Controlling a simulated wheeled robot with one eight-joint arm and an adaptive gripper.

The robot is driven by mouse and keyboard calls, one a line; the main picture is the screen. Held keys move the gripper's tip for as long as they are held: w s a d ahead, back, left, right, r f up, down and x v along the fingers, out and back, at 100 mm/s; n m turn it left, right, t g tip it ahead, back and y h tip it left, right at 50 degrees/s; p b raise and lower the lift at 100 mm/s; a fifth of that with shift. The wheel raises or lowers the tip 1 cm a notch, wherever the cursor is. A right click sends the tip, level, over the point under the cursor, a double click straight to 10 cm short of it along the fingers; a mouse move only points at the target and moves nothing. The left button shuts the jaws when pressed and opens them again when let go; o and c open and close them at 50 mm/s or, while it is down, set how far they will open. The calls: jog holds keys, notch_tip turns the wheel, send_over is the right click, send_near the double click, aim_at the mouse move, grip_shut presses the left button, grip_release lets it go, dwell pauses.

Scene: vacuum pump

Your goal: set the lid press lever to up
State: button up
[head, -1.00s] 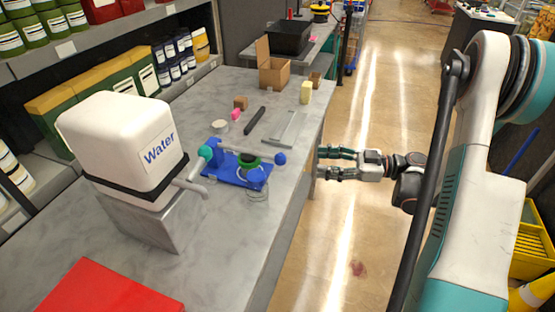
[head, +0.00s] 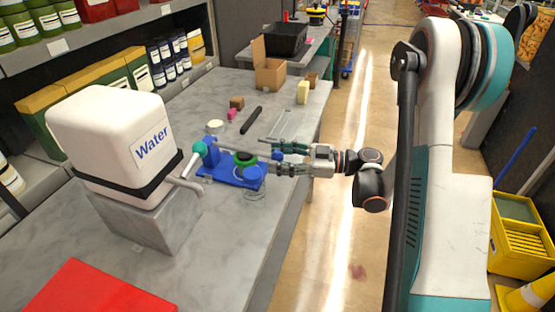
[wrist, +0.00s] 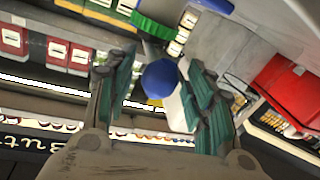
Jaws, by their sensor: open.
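The lid press has a blue base (head: 222,175) and a teal pivot (head: 200,148) on the grey workbench, in the head view. Its lever runs from the pivot roughly level to the right, over a green-rimmed jar (head: 245,160). The lever's blue ball knob (wrist: 160,78) shows between my fingers in the wrist view. My gripper (head: 272,157) is open, with its fingers on either side of the knob; it also shows in the wrist view (wrist: 157,80). I cannot tell whether a finger touches the knob. My fingers partly hide the lever end in the head view.
A white water tank (head: 115,140) on a metal stand (head: 150,222) is left of the press, its spout near the pivot. A red box (head: 95,290) lies in front. A black bar (head: 251,120), cardboard box (head: 270,75) and yellow block (head: 303,92) stand behind.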

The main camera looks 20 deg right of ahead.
jog(key=shift+w+a, duration=0.15)
jog(key=shift+a, duration=0.15)
grip_shut()
jog(key=shift+r, duration=0.15)
